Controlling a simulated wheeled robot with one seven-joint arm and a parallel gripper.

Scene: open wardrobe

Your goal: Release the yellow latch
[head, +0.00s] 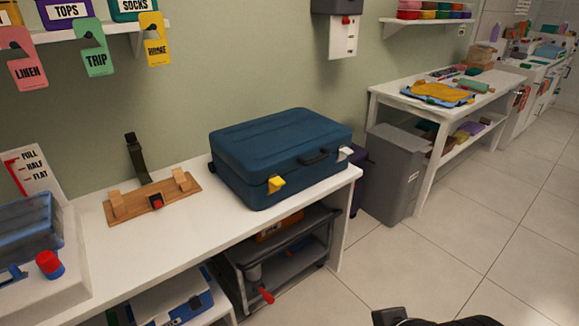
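A closed dark blue suitcase (275,150) lies flat on the white bench, near its right end. The yellow latch (276,184) is on the suitcase's front side, left of the black handle (314,157). A white latch (345,153) is on the same side, right of the handle. The yellow latch is too small to tell whether it is fastened. No gripper fingers show. A dark rounded piece at the bottom edge is too cut off to identify.
The white bench (200,236) holds a wooden stand (135,214) with a black strap left of the suitcase. A blue device with a red knob (49,264) sits farther left. A grey bin (395,175) stands right of the bench. The tiled floor in front is clear.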

